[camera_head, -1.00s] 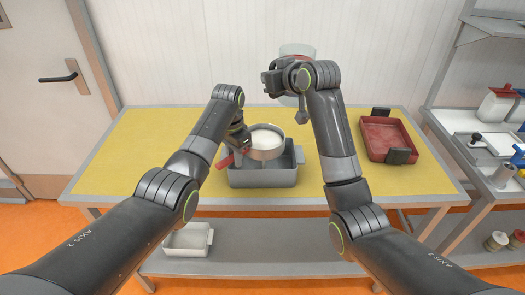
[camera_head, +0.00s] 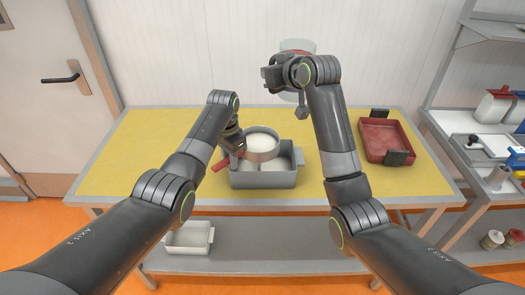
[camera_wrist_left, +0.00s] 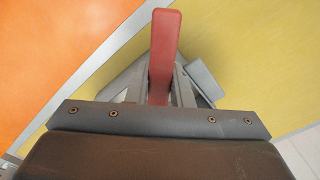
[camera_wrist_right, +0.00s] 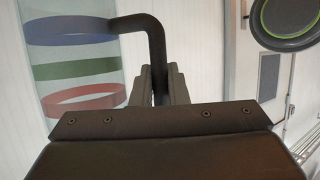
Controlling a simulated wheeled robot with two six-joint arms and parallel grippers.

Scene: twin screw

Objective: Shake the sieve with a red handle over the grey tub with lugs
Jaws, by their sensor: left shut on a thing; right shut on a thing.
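The sieve (camera_head: 263,155), a round metal ring with white powder in it, is held over the grey tub with lugs (camera_head: 262,180). Pale material shows inside the tub below it. My left gripper (camera_head: 233,143) is shut on the sieve's red handle (camera_head: 221,162), which also shows between the fingers in the left wrist view (camera_wrist_left: 165,45). My right gripper (camera_head: 271,77) is shut on the dark handle (camera_wrist_right: 155,45) of a clear container (camera_wrist_right: 75,60) with blue, green and red bands. That container is raised behind the tub in the head view (camera_head: 298,47).
The tub stands on the front middle of a yellow-topped table (camera_head: 130,150). A red tray (camera_head: 385,137) with dark lugs is at the table's right. A pale bin (camera_head: 189,238) is on the lower shelf. A side shelf with bottles is at far right. The table's left is clear.

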